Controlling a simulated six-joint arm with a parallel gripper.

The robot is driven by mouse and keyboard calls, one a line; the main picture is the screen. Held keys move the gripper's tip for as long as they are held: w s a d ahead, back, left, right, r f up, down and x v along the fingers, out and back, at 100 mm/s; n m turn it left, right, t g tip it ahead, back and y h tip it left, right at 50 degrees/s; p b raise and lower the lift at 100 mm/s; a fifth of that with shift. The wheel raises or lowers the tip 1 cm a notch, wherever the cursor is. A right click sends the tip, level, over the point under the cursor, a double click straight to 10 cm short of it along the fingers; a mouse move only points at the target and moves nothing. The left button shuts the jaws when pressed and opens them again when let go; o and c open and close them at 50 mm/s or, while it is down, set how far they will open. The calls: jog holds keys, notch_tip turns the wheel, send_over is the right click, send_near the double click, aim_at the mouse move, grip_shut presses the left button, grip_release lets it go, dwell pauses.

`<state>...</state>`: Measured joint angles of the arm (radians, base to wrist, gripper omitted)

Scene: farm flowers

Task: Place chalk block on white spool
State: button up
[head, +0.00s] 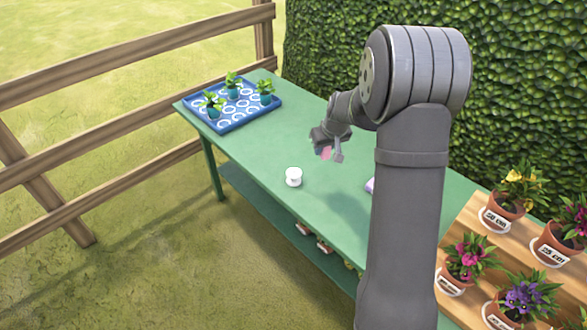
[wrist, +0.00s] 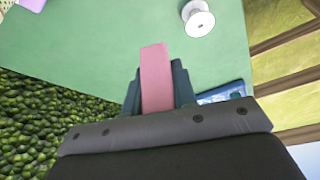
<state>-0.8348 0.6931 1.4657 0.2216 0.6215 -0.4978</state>
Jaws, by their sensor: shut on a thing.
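My gripper (head: 330,148) is shut on a pink chalk block (wrist: 156,75) and holds it above the green table. In the wrist view the block sticks out between the two dark fingers of my gripper (wrist: 158,88). In the head view only a small pink part of the block (head: 325,153) shows. The white spool (head: 293,177) stands upright on the table near its front edge, to the left of and below my gripper in the picture. It also shows at the top right of the wrist view (wrist: 198,18), apart from the block.
A blue tray (head: 225,124) with small potted plants sits at the table's far left end. A purple thing (head: 369,186) is partly hidden behind my arm. A wooden board (head: 462,222) with flower pots is at the right. The green table (head: 262,150) is clear around the spool.

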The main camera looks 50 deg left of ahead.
send_over(293, 171)
notch_tip(293, 171, down, 6)
jog(key=shift+f, duration=2.1)
jog(key=shift+f, duration=0.1)
jog(key=o, duration=1)
jog(key=v, duration=1.2)
